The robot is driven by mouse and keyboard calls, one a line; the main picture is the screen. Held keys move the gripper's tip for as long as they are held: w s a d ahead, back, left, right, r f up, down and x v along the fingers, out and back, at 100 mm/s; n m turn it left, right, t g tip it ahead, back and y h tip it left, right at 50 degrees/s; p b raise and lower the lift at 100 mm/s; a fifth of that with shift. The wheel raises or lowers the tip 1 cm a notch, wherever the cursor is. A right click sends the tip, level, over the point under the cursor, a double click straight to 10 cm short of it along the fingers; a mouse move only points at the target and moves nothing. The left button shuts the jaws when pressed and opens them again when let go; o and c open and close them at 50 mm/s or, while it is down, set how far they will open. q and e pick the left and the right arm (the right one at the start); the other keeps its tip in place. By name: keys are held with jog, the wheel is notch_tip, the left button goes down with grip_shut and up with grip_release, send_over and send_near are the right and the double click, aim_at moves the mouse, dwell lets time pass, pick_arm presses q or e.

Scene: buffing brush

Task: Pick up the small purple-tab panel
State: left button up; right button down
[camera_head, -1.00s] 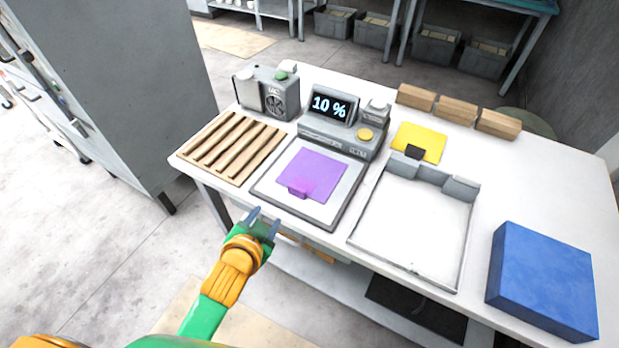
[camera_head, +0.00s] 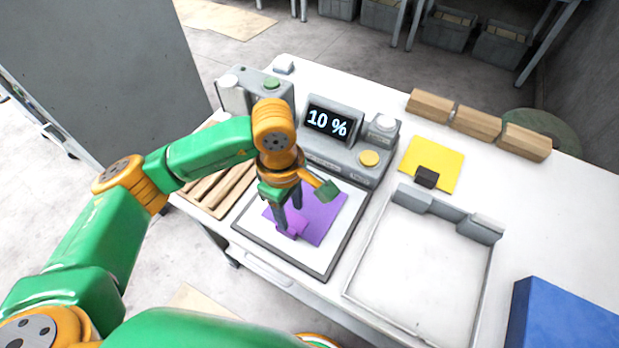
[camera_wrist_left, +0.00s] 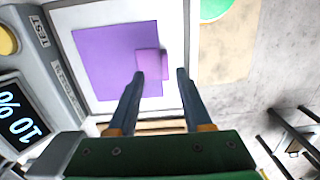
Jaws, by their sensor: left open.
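The purple panel (camera_head: 323,219) lies flat on the white plate of the grey-framed scale (camera_head: 309,266). Its small raised purple tab (camera_head: 292,222) is at the panel's near edge. My left gripper (camera_head: 289,219) points down over the panel at the tab, with its fingers apart and partly covering it. In the left wrist view, the panel (camera_wrist_left: 110,55) is flat and the tab (camera_wrist_left: 151,64) shows beyond and between the two open fingertips (camera_wrist_left: 160,74). I cannot tell the exact height of the fingertips above the panel. My right gripper is not in view.
The display unit (camera_head: 340,140) reading 10 % stands just behind the plate. A slatted wooden rack (camera_head: 207,190) is on the left, partly behind my arm. A low-walled white tray (camera_head: 420,262), a yellow panel (camera_head: 432,163), wooden blocks (camera_head: 477,122) and a blue block (camera_head: 562,318) are right.

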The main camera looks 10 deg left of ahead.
pick_arm(q)
jog(key=shift+w+a+f, duration=0.2)
jog(key=shift+w+a, duration=0.25)
jog(key=shift+w, duration=0.1)
jog(key=s+f+p, duration=0.2)
jog(key=f, duration=0.1)
jog(key=shift+s+a+p, duration=0.1)
jog(key=shift+a+p, duration=0.1)
jog(key=shift+p, duration=0.15)
notch_tip(320, 180, down, 3)
jog(key=shift+r, duration=0.15)
jog(key=shift+w+f, duration=0.2)
jog(key=shift+w, duration=0.3)
jog(key=shift+s+r, duration=0.1)
jog(key=shift+s, duration=0.1)
grip_shut()
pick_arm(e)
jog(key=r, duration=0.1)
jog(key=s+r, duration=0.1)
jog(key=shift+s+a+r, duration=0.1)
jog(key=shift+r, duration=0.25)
